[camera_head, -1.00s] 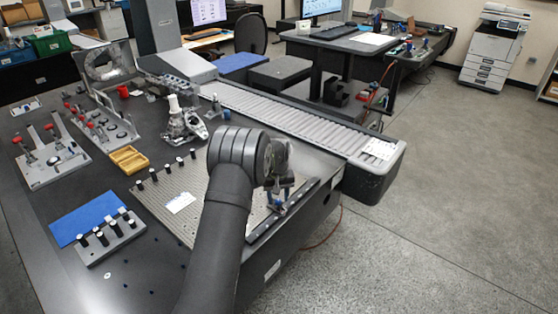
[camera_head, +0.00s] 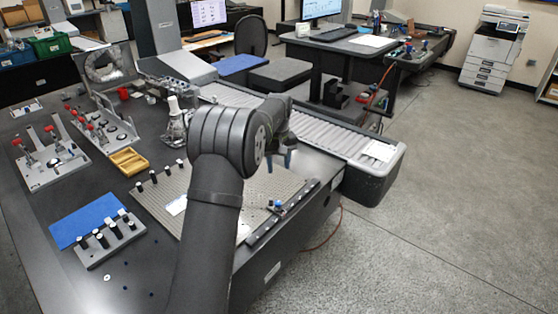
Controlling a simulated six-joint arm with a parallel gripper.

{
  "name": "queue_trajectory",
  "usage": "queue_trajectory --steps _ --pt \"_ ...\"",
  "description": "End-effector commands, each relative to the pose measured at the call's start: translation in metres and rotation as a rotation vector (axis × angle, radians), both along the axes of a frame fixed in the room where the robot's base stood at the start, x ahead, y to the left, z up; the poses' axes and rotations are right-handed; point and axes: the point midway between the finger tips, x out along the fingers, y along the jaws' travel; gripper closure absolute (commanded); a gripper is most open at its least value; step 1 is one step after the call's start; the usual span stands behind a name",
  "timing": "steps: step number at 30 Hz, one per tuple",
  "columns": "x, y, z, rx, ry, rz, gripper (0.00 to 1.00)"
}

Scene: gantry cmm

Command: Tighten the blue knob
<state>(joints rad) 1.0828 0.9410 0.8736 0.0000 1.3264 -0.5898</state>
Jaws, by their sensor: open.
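A small blue knob (camera_head: 277,203) sits at the right side of the perforated plate, beside a dark rail (camera_head: 292,212). My gripper (camera_head: 279,164) points down above the knob, clear of it. Its two fingers are apart with nothing between them. The knob is too small to tell how far it is screwed in. My arm covers part of the plate.
The perforated plate (camera_head: 178,184) carries several black posts along its left edge. A yellow tray (camera_head: 128,161), a blue mat (camera_head: 84,219) and fixtures with red clamps (camera_head: 50,158) stand to the left. A grey ribbed conveyor (camera_head: 325,141) runs behind.

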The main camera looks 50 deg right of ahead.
Motion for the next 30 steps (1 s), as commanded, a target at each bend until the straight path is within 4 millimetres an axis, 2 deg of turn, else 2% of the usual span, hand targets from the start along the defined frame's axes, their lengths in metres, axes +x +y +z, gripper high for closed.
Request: queue_trajectory --steps 3,9,22,30 --pt "-0.0001 -0.0003 0.0143 0.0 0.0 0.013 0.55" --pt "0.0 -0.0021 0.0127 0.001 0.0 0.096 0.55" --pt "0.0001 -0.0021 0.0126 0.0 0.001 0.132 0.55" --pt "0.0008 0.0017 0.0128 0.0 0.0 0.464 0.55"
